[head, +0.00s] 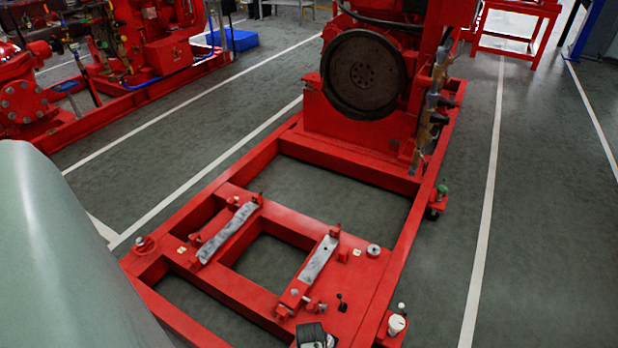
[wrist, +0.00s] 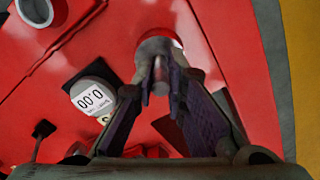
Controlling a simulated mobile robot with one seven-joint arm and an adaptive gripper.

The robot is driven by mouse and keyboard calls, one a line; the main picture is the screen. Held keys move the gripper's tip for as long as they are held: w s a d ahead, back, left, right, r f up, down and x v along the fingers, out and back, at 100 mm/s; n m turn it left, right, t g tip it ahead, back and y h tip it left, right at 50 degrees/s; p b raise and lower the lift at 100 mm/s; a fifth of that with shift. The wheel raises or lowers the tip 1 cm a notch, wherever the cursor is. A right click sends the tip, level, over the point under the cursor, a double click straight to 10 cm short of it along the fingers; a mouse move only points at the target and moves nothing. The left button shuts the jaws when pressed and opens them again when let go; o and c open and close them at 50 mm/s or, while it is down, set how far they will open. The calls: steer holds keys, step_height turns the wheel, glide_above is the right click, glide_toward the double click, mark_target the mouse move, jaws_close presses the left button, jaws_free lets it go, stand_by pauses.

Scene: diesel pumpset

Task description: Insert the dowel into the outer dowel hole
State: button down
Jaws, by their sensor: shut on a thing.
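In the wrist view my gripper (wrist: 161,88) is closed around a short grey dowel (wrist: 157,47), whose rounded grey end shows just beyond the fingertips. The dowel is over a red painted surface (wrist: 225,60). A pale curved edge shows just behind the dowel; I cannot tell whether it is the rim of a hole. The outer dowel hole itself cannot be made out, and neither can any gap between dowel and surface. In the head view the red base frame (head: 385,290) carries two grey machined pads (head: 228,232) (head: 319,259). My gripper is not visible there.
A round gauge reading 0.00 (wrist: 92,98) lies on a black patch left of my fingers. A grey ring (wrist: 35,10) is at upper left. A small black upright part (wrist: 43,129) stands at left. The engine flywheel (head: 363,76) rises behind the frame.

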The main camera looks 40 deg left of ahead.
steer(key=shift+f+b, duration=0.75)
steer(key=shift+f, duration=0.45)
steer(key=c, duration=1.5)
jaws_free()
steer(key=shift+c, duration=0.2)
steer(key=shift+r, duration=0.1)
step_height(320, 180, up, 12)
steer(key=shift+f, duration=0.1)
